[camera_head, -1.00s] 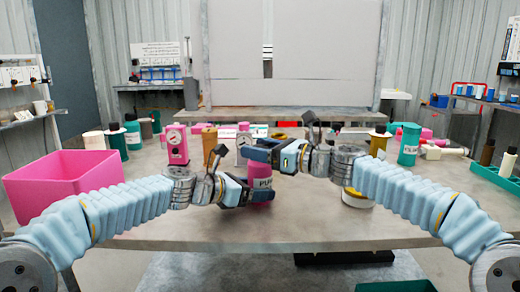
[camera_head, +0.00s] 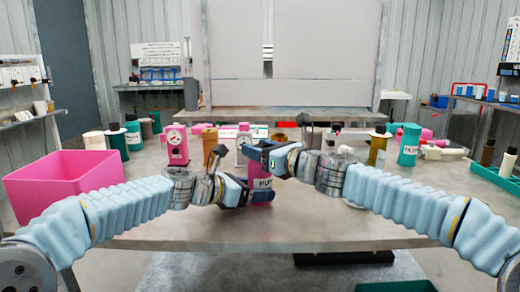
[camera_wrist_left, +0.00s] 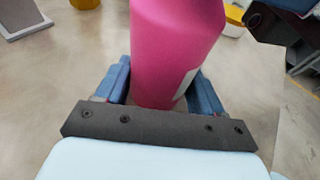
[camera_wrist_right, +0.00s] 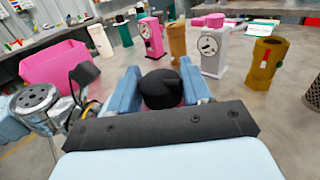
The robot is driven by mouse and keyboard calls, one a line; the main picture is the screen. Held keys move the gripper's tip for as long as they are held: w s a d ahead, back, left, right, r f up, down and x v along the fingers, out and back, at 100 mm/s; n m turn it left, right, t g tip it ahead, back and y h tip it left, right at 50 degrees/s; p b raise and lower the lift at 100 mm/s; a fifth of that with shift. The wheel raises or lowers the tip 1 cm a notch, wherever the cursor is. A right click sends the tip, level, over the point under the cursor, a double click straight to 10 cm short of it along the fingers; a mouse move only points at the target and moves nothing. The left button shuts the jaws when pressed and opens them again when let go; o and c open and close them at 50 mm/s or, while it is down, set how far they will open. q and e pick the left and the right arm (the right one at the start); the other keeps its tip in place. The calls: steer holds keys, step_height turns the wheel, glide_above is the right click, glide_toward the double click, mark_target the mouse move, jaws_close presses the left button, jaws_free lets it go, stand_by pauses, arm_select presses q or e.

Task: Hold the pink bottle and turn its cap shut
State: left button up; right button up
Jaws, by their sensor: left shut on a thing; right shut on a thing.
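The pink bottle (camera_head: 262,183) stands upright in front of me, with a white label. It also fills the upper middle of the left wrist view (camera_wrist_left: 178,45). My left gripper (camera_head: 250,194) is shut around the bottle's body from the left. The black cap (camera_wrist_right: 162,88) shows in the right wrist view between the fingers of my right gripper (camera_wrist_right: 160,84), on top of the bottle. In the head view my right gripper (camera_head: 268,158) is above the left one and hides the cap. I cannot tell how far the cap is screwed down.
A pink bin (camera_head: 60,185) stands at the left. Pink and white gauge units (camera_head: 176,145) and a brown cylinder (camera_head: 209,138) stand behind the grippers. A teal bottle (camera_head: 409,145) is at the right. The front of the table is clear.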

steer(key=shift+a+f+m+h, duration=0.1)
steer(key=shift+f+m+h, duration=0.2)
steer(key=shift+f+h, duration=0.1)
arm_select(q)
steer(key=shift+d, duration=0.1)
arm_select(e)
steer(key=shift+s+r+m+t+h, duration=0.1)
steer(key=shift+r+m+t+h, duration=0.25)
steer(key=shift+m+t+h, duration=0.65)
steer(key=shift+a+m+t+h, duration=0.1)
steer(key=shift+m+t+h, duration=0.55)
steer(key=shift+h, duration=0.35)
steer(key=m+t+h, duration=0.1)
steer(key=m+h, duration=0.1)
steer(key=h, duration=0.1)
steer(key=m+h, duration=0.2)
steer(key=h, duration=0.2)
steer(key=shift+m+t, duration=0.35)
steer(key=shift+h, duration=0.4)
steer(key=o, duration=0.9)
steer(key=shift+d, duration=0.2)
steer(key=shift+o, duration=0.2)
steer(key=shift+r, duration=0.1)
